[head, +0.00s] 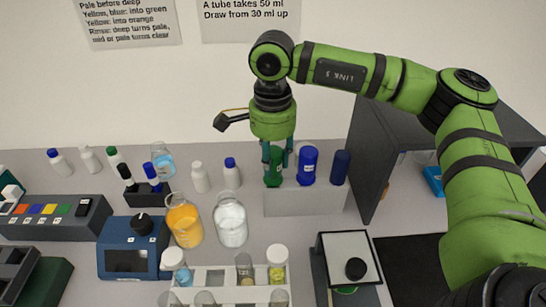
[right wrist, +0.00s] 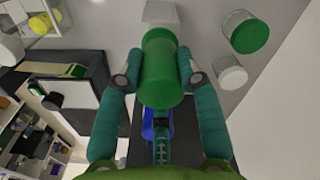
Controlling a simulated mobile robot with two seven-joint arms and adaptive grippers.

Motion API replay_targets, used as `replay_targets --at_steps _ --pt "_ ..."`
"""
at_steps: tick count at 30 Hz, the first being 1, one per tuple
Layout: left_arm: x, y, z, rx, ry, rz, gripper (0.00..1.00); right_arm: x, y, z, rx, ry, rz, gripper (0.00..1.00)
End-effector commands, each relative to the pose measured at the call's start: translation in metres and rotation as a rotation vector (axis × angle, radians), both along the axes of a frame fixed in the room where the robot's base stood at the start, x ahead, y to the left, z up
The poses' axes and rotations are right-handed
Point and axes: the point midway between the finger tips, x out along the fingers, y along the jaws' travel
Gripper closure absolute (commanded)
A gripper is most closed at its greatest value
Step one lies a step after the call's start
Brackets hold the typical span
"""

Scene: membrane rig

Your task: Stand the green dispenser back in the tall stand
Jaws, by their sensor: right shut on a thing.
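The green dispenser (head: 273,172) is upright between the fingers of my right gripper (head: 277,157), at the left end of the tall pale stand (head: 304,203). Its lower end meets the stand's top edge in the head view; I cannot tell whether it is seated or just above. Two blue dispensers, one brighter (head: 308,165) and one darker (head: 340,167), stand upright to its right in the stand. In the right wrist view the fingers (right wrist: 158,82) are shut around the green dispenser (right wrist: 160,75). My left gripper is not in view.
White bottles, one white-capped (head: 200,177) and one blue-capped (head: 232,173), stand left of the stand. Jars of orange liquid (head: 184,220) and white content (head: 230,221) are in front of them. A grey panel (head: 369,150) rises close to the right.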

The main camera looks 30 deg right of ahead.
Motion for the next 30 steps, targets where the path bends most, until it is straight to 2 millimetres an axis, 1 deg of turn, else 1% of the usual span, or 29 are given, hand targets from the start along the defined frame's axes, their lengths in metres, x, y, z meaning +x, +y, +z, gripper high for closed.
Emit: replay_targets --at_steps 6,15,16,17,18,26,30 --pt "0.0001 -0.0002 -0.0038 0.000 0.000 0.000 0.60 0.0000 0.0000 -0.0034 0.000 0.000 0.000 1.00" --pt "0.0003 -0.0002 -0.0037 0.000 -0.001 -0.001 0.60 -0.0001 0.0000 -0.0033 -0.001 0.001 0.000 1.00" --pt "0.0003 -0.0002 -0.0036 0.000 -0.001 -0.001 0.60 -0.0001 0.0000 -0.0034 -0.001 0.001 0.000 0.53" --pt "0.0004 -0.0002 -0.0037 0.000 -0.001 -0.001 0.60 -0.0001 0.0000 -0.0034 -0.001 0.001 0.000 0.41" --pt "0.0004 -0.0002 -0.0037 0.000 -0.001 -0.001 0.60 -0.0001 0.0000 -0.0034 -0.001 0.001 0.000 0.37" --pt "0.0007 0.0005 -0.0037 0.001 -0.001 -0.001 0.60 -0.0001 0.0000 -0.0035 -0.001 0.001 0.000 0.37" --pt "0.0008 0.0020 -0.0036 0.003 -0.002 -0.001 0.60 0.0004 0.0000 0.0027 -0.001 -0.001 0.000 0.37"
